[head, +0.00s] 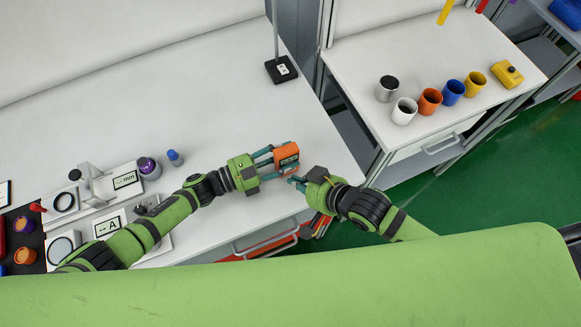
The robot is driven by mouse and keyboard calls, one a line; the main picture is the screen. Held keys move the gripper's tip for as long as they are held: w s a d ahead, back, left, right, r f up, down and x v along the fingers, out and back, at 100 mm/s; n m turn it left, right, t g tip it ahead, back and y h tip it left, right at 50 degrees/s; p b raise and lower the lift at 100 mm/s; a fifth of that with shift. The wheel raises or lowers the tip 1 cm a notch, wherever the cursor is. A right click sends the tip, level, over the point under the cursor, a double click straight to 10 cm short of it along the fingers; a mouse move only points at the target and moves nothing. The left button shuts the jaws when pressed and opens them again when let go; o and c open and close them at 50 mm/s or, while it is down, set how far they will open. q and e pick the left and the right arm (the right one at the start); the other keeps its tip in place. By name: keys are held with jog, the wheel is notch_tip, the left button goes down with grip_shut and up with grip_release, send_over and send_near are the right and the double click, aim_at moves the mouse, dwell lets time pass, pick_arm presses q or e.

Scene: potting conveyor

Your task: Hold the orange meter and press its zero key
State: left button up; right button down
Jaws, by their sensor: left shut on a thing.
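The orange meter (288,152) has a dark face with a small light display. It is near the right end of the white bench. My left gripper (277,158) is shut on the meter, with teal fingers along its sides. My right gripper (294,182) is just below and to the right of the meter, its fingertips pointing left and apart from the meter. Its fingers look close together, but I cannot tell whether they are shut. The zero key is too small to make out.
Bench instruments with displays (125,181) and a purple-topped container (149,168) stand left. A black stand base (281,69) is at the back. Several cups, including an orange one (429,101), and a yellow box (507,74) are on the right table. A gap separates the tables.

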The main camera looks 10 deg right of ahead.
jog(key=shift+w, duration=0.1)
dwell(0.7)
jog(key=shift+w+a, duration=0.15)
jog(key=shift+w, duration=0.2)
jog(key=shift+w+a, duration=0.1)
jog(key=shift+w, duration=0.25)
dwell(0.8)
jog(key=shift+s, duration=0.15)
jog(key=shift+s+d, duration=0.25)
jog(key=shift+s, duration=0.4)
jog(key=s, duration=0.1)
jog(key=s+d, duration=0.1)
jog(key=s, duration=0.2)
jog(key=shift+s+d, duration=0.3)
jog(key=shift+s, duration=0.05)
dwell(0.5)
